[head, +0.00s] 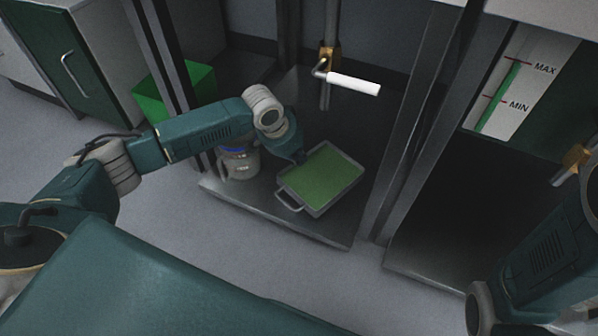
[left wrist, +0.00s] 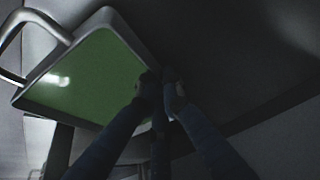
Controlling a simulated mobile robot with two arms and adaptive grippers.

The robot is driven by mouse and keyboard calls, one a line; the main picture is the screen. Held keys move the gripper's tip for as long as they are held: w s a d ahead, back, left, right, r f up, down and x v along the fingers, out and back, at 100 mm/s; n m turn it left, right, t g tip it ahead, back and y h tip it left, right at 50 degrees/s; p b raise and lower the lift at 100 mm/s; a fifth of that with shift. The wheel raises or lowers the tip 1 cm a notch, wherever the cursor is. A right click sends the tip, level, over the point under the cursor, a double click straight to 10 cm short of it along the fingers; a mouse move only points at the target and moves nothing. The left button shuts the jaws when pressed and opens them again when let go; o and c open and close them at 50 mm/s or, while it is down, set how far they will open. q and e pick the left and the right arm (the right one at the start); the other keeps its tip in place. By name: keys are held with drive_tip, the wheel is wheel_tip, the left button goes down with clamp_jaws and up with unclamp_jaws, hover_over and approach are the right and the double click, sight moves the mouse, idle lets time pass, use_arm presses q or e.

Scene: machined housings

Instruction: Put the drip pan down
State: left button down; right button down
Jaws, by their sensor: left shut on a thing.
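The drip pan (head: 342,193) is a grey tray with a loop handle at its near left end and a flat green liquid or surface inside. It appears level, over the metal floor of the open bay. My left gripper (head: 299,157) is at the pan's left long side. In the left wrist view its fingers (left wrist: 160,92) are shut on the rim of the pan (left wrist: 134,44). I cannot tell whether the pan's underside touches the bay floor. My right arm shows at the lower right of the head view; its gripper is out of the picture.
The metal bay floor (head: 325,236) has a front edge and dark posts at both sides. A white-handled lever (head: 353,84) on a brass fitting hangs above, behind the pan. A green bin (head: 178,92) stands at the left. A MAX/MIN gauge (head: 515,90) is at the right.

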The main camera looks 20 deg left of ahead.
use_arm(q)
wheel_tip(320, 180, down, 4)
drive_tip(key=b, duration=0.3)
drive_tip(key=shift+w+d, duration=0.1)
drive_tip(key=shift+w, duration=0.05)
drive_tip(key=c, duration=1.9)
unclamp_jaws()
drive_tip(key=shift+f, duration=0.2)
